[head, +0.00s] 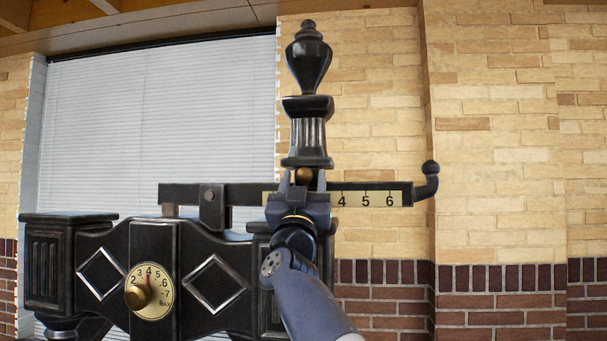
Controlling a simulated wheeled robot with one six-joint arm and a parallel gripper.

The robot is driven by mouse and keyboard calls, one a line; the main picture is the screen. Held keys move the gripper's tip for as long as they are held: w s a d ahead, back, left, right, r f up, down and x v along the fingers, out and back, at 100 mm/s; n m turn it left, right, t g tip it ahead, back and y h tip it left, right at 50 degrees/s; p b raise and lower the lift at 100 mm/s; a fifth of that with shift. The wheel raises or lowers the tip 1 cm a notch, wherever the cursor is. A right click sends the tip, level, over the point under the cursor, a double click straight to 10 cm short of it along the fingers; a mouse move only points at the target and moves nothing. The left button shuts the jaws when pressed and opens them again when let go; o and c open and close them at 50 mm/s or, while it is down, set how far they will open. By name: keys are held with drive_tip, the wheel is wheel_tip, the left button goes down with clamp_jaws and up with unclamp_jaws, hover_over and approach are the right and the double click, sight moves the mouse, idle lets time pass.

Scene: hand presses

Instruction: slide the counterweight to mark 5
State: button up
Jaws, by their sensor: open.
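A dark beam (372,186) runs level across the press and carries a cream scale plate (402,200). The marks 4, 5 and 6 show on the plate; the lower marks are hidden behind my gripper. My gripper (304,182) is open in front of the beam, just left of mark 4. A brass ball (303,176) shows between its fingers, apparently the knob of the counterweight. The counterweight's body is mostly hidden by my gripper. I cannot tell whether the fingers touch it.
The black press (156,250) has a brass dial (151,291) at lower left. A black column with an urn finial (308,65) rises above my gripper. The beam ends at right in an upturned hook (430,180). The beam between mark 4 and the hook is clear.

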drive_tip(key=shift+c, duration=0.5)
clamp_jaws()
